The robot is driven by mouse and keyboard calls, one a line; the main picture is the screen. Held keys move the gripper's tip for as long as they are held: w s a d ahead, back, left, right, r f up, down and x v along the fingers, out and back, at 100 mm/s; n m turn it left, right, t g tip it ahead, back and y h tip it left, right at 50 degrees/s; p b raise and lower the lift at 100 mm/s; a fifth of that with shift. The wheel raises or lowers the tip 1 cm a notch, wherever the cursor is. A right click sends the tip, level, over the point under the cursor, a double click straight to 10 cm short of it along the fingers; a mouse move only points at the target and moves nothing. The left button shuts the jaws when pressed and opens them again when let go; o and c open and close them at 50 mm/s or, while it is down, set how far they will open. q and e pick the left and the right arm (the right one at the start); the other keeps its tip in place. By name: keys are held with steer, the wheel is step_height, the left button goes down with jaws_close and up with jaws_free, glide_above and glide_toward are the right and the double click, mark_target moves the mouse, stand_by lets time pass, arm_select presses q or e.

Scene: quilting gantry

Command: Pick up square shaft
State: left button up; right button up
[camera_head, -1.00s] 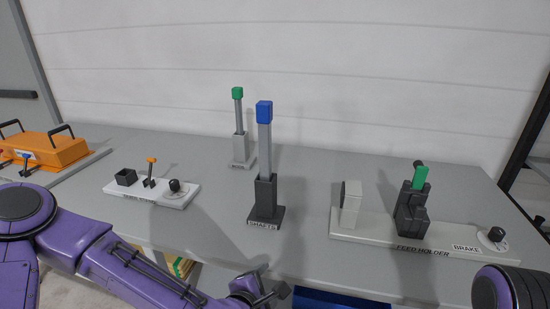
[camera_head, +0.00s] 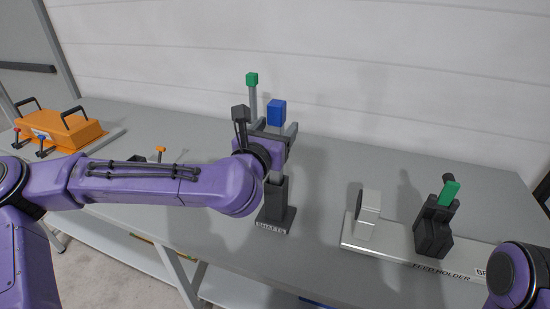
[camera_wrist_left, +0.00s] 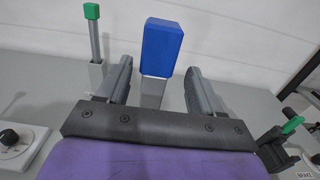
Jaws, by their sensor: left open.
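The square shaft is a grey bar with a blue block cap (camera_head: 277,112), upright in a dark holder (camera_head: 275,206) labelled SHAFTS. My left gripper (camera_head: 273,128) is open, with its fingers on either side of the shaft just below the blue cap. In the left wrist view the blue cap (camera_wrist_left: 162,46) rises between the two fingers, with a visible gap on each side of the grey bar (camera_wrist_left: 152,92). My left wrist hides the middle of the shaft in the head view. My right gripper is out of view.
A thinner green-capped shaft (camera_head: 252,80) stands close behind, left of the blue one. A feed holder (camera_head: 352,236) with a dark clamp (camera_head: 434,225) and green handle stands to the right. An orange case (camera_head: 62,132) is at far left.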

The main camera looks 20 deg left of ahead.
arm_select(q)
steer(key=w, duration=0.3)
steer(key=w+p, duration=0.1)
steer(key=shift+w+a+f, duration=0.1)
steer(key=shift+w+f, duration=0.05)
steer(key=shift+f, duration=0.1)
steer(key=shift+w+a, duration=0.1)
steer(key=shift+a, duration=0.05)
steer(key=shift+s+r, duration=0.15)
steer(key=shift+s, duration=0.25)
steer(key=shift+w, duration=0.2)
jaws_close()
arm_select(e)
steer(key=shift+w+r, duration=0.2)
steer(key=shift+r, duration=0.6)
